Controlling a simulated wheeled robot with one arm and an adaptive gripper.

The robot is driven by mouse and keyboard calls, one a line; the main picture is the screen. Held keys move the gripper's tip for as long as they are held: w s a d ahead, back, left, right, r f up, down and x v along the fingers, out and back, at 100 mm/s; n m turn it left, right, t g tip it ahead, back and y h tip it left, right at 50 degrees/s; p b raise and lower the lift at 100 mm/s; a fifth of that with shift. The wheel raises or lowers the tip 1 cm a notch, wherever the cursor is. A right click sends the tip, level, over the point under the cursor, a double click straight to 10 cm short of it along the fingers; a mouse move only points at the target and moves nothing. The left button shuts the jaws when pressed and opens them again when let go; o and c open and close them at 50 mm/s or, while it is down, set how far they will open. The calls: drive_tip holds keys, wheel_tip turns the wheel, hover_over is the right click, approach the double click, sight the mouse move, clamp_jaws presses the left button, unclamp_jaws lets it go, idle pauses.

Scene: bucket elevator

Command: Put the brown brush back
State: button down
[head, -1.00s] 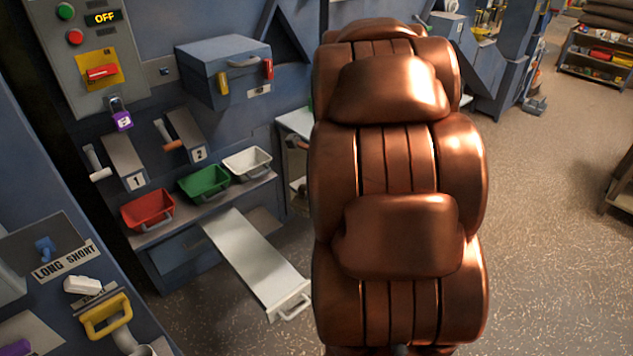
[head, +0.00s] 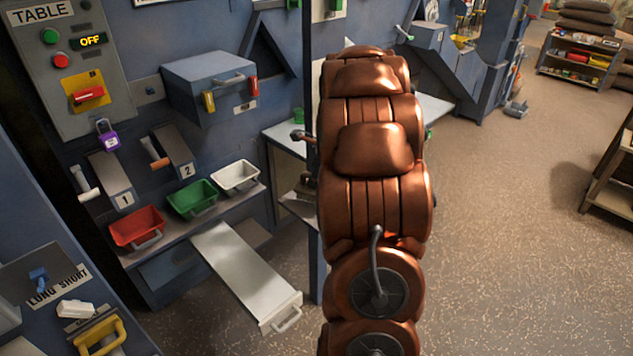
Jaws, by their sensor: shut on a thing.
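I cannot make out a brown brush in the head view. My copper-coloured arm fills the middle of the picture and hides what lies behind it. My gripper is not visible, so I cannot see what is in its jaws. A small dark piece with a coppery end (head: 299,136) sticks out left of my arm above the pale bench (head: 287,140). I cannot tell what it is.
Red (head: 137,229), green (head: 193,199) and white (head: 236,177) bins stand on a ledge at left. A metal tray (head: 247,275) juts out below them. A blue box (head: 210,85) is above. The floor at right (head: 510,220) is open; a shelf (head: 580,62) stands far right.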

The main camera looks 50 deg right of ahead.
drive_tip(key=shift+w+d, duration=0.5)
drive_tip(key=shift+d, duration=0.3)
drive_tip(key=shift+a+f+p, duration=0.1)
drive_tip(key=shift+f+p, duration=0.6)
drive_tip(key=shift+f, duration=1.1)
drive_tip(key=shift+f, duration=0.15)
drive_tip(key=c, duration=1.1)
unclamp_jaws()
